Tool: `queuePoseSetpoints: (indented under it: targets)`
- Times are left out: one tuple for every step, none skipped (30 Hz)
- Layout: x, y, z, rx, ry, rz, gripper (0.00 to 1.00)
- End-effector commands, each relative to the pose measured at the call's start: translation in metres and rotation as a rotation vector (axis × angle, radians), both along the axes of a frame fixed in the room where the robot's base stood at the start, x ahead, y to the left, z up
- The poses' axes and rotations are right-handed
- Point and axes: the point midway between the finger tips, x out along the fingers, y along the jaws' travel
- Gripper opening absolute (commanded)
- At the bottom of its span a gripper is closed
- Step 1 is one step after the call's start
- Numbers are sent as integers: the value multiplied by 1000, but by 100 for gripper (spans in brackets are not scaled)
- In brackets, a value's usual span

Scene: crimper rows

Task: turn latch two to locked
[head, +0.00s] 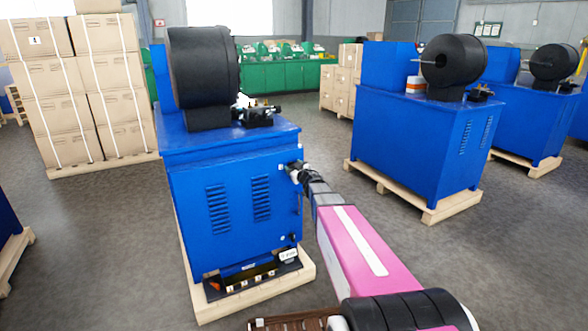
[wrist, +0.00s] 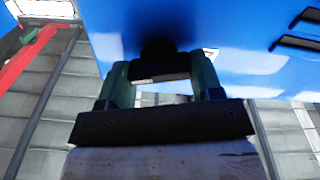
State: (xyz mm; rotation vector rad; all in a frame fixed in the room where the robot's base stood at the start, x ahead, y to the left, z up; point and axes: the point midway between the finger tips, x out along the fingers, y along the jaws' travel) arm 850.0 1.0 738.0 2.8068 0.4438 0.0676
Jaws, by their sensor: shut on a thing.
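A blue crimper cabinet (head: 235,190) stands on a pallet in the middle of the head view. My gripper (head: 296,170) reaches its front panel near the upper right edge. In the wrist view my gripper (wrist: 162,80) has its two fingers closed around a dark latch (wrist: 158,48) on the blue panel. The latch is in shadow and partly hidden by the fingers, so I cannot tell its turn angle. A second, small dark latch (head: 292,237) sits lower on the same right edge, free of my gripper. The numbers on the labels are too small to read.
A black drum (head: 204,68) sits on the cabinet. An open low bay (head: 253,277) is at its foot. The pallet (head: 262,303) juts out around the base. Another blue crimper (head: 410,140) stands to the right, with open floor between. Stacked cartons (head: 75,85) are at left.

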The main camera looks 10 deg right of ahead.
Motion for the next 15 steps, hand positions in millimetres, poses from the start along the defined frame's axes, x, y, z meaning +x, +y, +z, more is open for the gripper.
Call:
queuePoseSetpoints:
  targets:
    - [0,0,0,-40,-14,1,36]
    - [0,0,0,-68,-22,1,36]
    - [0,1,0,-104,-35,1,36]
    - [0,1,0,-131,-43,1,36]
    - [0,1,0,-159,-52,1,36]
    - [0,1,0,-195,-64,1,36]
    - [0,1,0,-221,-73,1,36]
    - [0,1,0,-249,-81,1,36]
    - [0,1,0,-285,-93,1,36]
    - [0,1,-1,-312,-102,1,36]
    - [-1,1,-1,-339,-111,1,36]
    - [-1,1,-1,-376,-122,1,36]
    - [-1,1,-1,-402,-131,1,36]
    - [-1,2,-1,-430,-140,1,36]
    - [-1,2,-1,-466,-152,1,36]
